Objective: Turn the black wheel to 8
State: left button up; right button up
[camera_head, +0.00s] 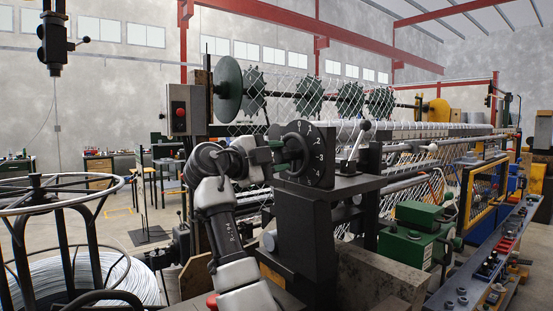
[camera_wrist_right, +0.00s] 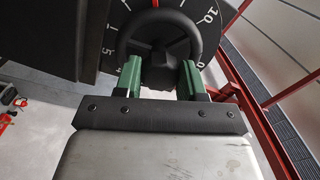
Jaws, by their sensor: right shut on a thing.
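The black wheel (camera_head: 304,152) is a hand wheel standing in front of an upright black dial plate (camera_head: 321,172) with white numbers, on a dark machine post. In the right wrist view the wheel's hub (camera_wrist_right: 160,66) and round rim are seen close up. A red mark (camera_wrist_right: 155,3) shows at the top edge over the dial, and a 10 is readable at the upper right. My right gripper (camera_wrist_right: 160,78) is shut on the wheel, its green fingers on either side of its near part. The head view (camera_head: 277,151) shows it reaching the wheel from the left. My left gripper is not in view.
A grey box with a red button (camera_head: 180,110) is behind my arm. A wire reel (camera_head: 65,190) stands at the left. Green machine units (camera_head: 412,243) sit at the lower right.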

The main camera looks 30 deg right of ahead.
jog(key=shift+f, duration=0.1)
jog(key=o, duration=0.9)
jog(key=a+b, duration=0.1)
jog(key=a, duration=0.6)
jog(key=s+a+b, duration=0.1)
jog(key=a, duration=0.3)
jog(key=shift+f+b, duration=0.15)
jog(key=shift+b, duration=0.15)
jog(key=shift+d, duration=0.1)
